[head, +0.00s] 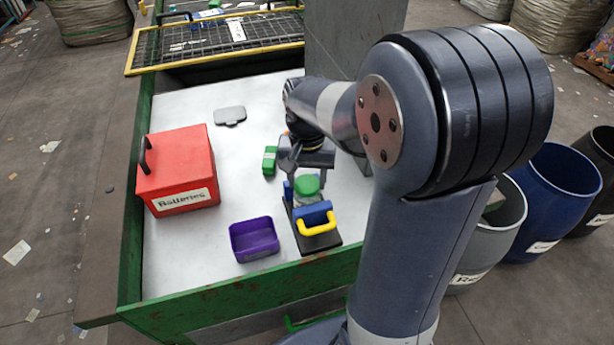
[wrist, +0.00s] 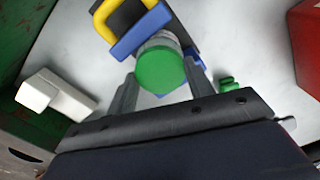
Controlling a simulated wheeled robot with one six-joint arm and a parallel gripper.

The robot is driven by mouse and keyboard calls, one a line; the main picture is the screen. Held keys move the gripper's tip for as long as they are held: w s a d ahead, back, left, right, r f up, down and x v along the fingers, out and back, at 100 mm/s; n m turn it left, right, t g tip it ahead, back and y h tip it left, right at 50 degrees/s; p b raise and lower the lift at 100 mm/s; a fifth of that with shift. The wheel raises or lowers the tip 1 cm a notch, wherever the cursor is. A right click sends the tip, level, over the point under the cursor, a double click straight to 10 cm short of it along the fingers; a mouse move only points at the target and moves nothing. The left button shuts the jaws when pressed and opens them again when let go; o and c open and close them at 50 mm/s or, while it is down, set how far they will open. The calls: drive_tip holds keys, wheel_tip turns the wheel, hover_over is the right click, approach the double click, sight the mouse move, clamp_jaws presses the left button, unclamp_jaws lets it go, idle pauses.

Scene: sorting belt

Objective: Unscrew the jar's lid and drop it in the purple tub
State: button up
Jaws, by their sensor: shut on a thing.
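The jar (wrist: 155,40) has a round green lid (wrist: 160,69) and sits at a holder with blue jaws and a yellow handle (head: 318,223). The lid also shows in the head view (head: 307,186). My gripper (wrist: 162,75) has one finger on each side of the lid and is shut on it. The lid looks to be on top of the jar; I cannot tell whether it has turned. Most of the jar is hidden under the lid. The purple tub (head: 253,239) stands empty on the table, left of the holder in the head view.
A red battery box (head: 178,170) stands at the left of the white table (head: 215,245). A small green block (head: 269,160) and a grey flat piece (head: 230,115) lie behind. The table has a raised green edge (head: 200,298). A white object (wrist: 55,95) shows in the wrist view.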

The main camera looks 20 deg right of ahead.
drive_tip(key=shift+f, duration=0.1)
idle(0.3)
drive_tip(key=n, duration=0.2)
drive_tip(key=shift+s+n+p, duration=0.1)
drive_tip(key=shift+n+p, duration=0.2)
drive_tip(key=shift+n, duration=0.1)
drive_tip(key=shift+f+n, duration=0.1)
drive_tip(key=shift+n, duration=1.3)
drive_tip(key=shift+n+p, duration=0.4)
drive_tip(key=shift+n, duration=0.8)
drive_tip(key=n, duration=0.3)
drive_tip(key=shift+s, duration=0.1)
